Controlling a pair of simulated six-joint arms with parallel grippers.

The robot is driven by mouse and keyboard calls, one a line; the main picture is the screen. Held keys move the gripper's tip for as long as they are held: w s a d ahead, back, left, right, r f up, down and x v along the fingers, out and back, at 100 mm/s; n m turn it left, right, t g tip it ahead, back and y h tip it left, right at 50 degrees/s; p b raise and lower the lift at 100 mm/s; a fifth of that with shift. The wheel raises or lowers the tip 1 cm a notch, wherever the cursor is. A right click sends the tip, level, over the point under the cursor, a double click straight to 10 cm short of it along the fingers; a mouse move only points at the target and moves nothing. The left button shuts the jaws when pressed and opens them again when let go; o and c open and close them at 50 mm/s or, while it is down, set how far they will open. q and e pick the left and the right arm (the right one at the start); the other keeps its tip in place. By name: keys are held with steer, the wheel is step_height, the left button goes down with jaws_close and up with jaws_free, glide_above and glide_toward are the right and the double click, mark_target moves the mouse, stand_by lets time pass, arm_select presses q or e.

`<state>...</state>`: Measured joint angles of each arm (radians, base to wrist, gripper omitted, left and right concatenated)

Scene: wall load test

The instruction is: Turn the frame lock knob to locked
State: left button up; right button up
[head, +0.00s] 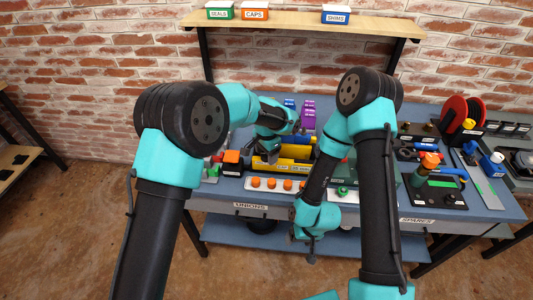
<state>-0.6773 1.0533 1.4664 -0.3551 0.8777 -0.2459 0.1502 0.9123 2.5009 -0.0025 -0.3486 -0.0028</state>
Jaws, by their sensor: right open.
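I cannot single out the frame lock knob or read its setting at this size. A fixture with an orange top (428,160) stands on a dark plate (445,199) at the right of the bench. A row of small orange caps sits on a white strip (262,189) at the bench's front edge. My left gripper (272,152) is over the bench beside the yellow tray; its fingers are small and partly hidden, so their opening is unclear. My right gripper (311,252) hangs low in front of the bench's front edge, open, with nothing seen in it.
The yellow tray (285,165) holds a blue cylinder (297,139). Purple boxes (309,112) stand behind. A red reel (455,113) is at the back right. A shelf (290,21) carries labelled boxes above. My arms hide much of the bench's middle.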

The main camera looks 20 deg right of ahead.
arm_select(q)
steer(key=shift+o, duration=0.2)
steer(key=shift+r, duration=0.1)
step_height(320, 180, up, 17)
steer(key=shift+r, duration=0.15)
stand_by(0.5)
